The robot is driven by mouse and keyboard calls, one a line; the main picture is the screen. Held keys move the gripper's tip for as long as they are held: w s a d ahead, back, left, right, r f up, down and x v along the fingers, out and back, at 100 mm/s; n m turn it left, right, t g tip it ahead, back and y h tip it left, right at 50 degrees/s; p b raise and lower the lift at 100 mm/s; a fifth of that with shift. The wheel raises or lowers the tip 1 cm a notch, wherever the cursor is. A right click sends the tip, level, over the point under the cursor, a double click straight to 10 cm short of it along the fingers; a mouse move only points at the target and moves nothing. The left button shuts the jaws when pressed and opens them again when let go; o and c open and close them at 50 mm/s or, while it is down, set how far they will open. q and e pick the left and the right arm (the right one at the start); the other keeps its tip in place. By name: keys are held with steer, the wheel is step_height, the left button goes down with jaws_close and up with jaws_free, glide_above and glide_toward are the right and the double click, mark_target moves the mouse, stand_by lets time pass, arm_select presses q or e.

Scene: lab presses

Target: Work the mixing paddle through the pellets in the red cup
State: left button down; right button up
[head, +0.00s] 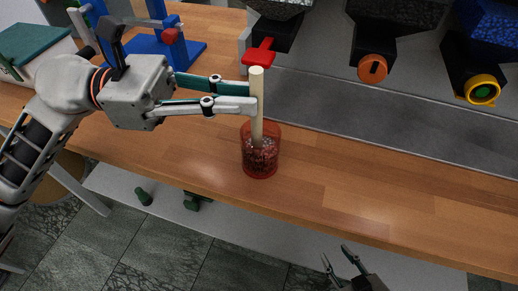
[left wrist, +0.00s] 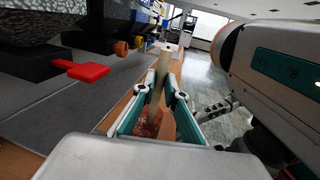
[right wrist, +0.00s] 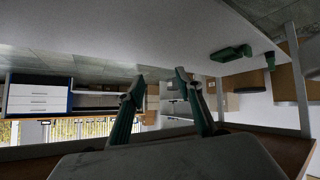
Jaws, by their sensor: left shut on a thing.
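The red cup (head: 261,164) is see-through and stands upright on the wooden bench, with dark pellets (head: 262,150) inside. The mixing paddle (head: 257,95) is a pale wooden stick, nearly upright; its lower end is down in the cup among the pellets. My left gripper (head: 254,97) is shut on the paddle's upper part, above the cup's rim. In the left wrist view the paddle (left wrist: 160,75) stands between the fingers, with the cup (left wrist: 147,124) below. My right gripper (head: 336,266) is open and empty, low in front of the bench; its spread fingers also show in the right wrist view (right wrist: 160,76).
Machines with a red handle (head: 259,52), an orange knob (head: 373,68) and a yellow-ringed green button (head: 482,91) line the back. A blue stand (head: 180,48) and a green-topped box (head: 36,42) are at left. The bench (head: 390,195) right of the cup is clear.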

arm_select(q)
steer(key=shift+w+f, duration=0.1)
steer(key=shift+f, duration=0.5)
arm_select(e)
steer(key=shift+g, duration=0.6)
steer(key=s+f, duration=0.3)
steer(key=f, duration=0.1)
steer(key=shift+s+a+f, duration=0.1)
steer(key=shift+s+f, duration=0.25)
arm_select(q)
steer(key=shift+d, duration=0.1)
steer(key=shift+w+r, duration=0.1)
steer(key=shift+r, duration=0.15)
step_height(320, 180, up, 4)
steer(key=shift+d+f+p, duration=0.1)
steer(key=shift+p, duration=0.9)
step_height(320, 180, up, 10)
steer(key=p, duration=0.5)
glide_above(250, 78)
steer(key=w+a, duration=0.1)
steer(key=w, duration=0.1)
steer(key=shift+r, duration=0.35)
arm_select(e)
steer(key=w+r+t, duration=0.1)
steer(key=w+r, duration=0.4)
steer(key=r, duration=0.4)
